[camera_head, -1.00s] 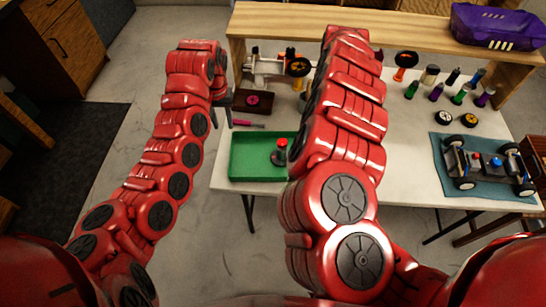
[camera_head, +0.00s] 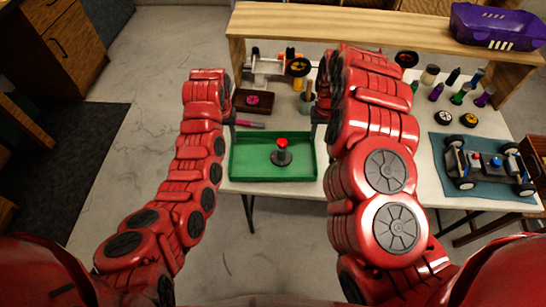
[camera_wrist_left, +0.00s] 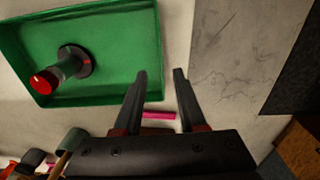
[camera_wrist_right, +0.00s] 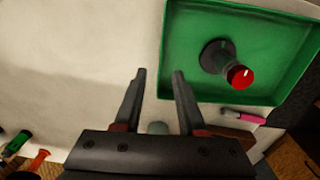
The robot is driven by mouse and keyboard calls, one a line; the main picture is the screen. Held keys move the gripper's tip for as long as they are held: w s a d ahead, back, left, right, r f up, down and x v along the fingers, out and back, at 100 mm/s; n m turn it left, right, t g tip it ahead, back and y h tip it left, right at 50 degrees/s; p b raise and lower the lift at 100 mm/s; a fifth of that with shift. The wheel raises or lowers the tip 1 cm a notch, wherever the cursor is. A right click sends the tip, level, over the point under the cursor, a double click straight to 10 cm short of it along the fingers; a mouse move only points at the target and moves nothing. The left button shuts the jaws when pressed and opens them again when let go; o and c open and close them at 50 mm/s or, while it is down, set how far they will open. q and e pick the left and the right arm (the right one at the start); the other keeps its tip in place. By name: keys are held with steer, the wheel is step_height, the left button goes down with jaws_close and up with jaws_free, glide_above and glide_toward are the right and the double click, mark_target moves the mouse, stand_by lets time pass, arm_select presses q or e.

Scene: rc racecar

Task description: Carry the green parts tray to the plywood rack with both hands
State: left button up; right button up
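The green parts tray (camera_head: 240,174) lies on the white table's near left part. A dark round-based piece with a red knob (camera_head: 282,155) stands in it. My left gripper (camera_head: 231,116) is open at the tray's far left corner; the left wrist view shows its parted fingers (camera_wrist_left: 162,75) beside the tray (camera_wrist_left: 155,40). My right gripper (camera_head: 318,114) is open near the far right corner; its fingers (camera_wrist_right: 159,75) are apart at the tray's edge (camera_wrist_right: 167,50). I cannot tell whether either touches the tray. A raised plywood shelf (camera_head: 350,27), possibly the rack, spans the back of the table.
A pink marker (camera_head: 250,124) lies just behind the tray, with a small dark box (camera_head: 254,101) beyond it. A car chassis (camera_head: 490,165) sits on a blue mat (camera_head: 440,145) at the right. Several bottles stand at the back right. A purple case (camera_head: 497,27) tops the shelf.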

arm_select(q)
step_height(320, 180, down, 9)
steer(key=shift+r, duration=0.2)
arm_select(e)
step_height(320, 180, down, 9)
steer(key=shift+f, duration=0.1)
arm_select(q)
steer(key=shift+f, duration=0.5)
arm_select(e)
steer(key=shift+f, duration=0.3)
arm_select(q)
jaws_close()
arm_select(e)
jaws_close()
arm_select(q)
steer(key=shift+a, duration=0.1)
arm_select(e)
steer(key=shift+s, duration=0.1)
